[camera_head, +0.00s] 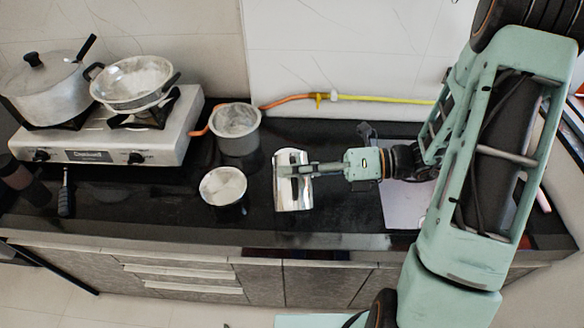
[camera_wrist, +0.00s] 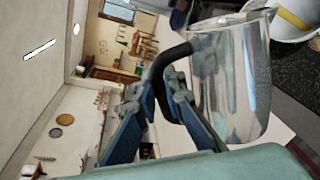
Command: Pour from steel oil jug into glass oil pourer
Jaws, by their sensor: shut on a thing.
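My gripper (camera_head: 300,170) is shut on the black handle (camera_wrist: 160,75) of the shiny steel oil jug (camera_head: 293,195). In the wrist view, the jug (camera_wrist: 235,80) is to the right of the fingers.
A grey metal pot (camera_head: 238,140) stands behind, near the wall. A gas stove (camera_head: 105,140) with a lidded pot (camera_head: 45,85) and a pan (camera_head: 133,82) is at left. An orange and yellow hose (camera_head: 385,99) runs along the wall. A pale board (camera_head: 405,205) lies under my arm.

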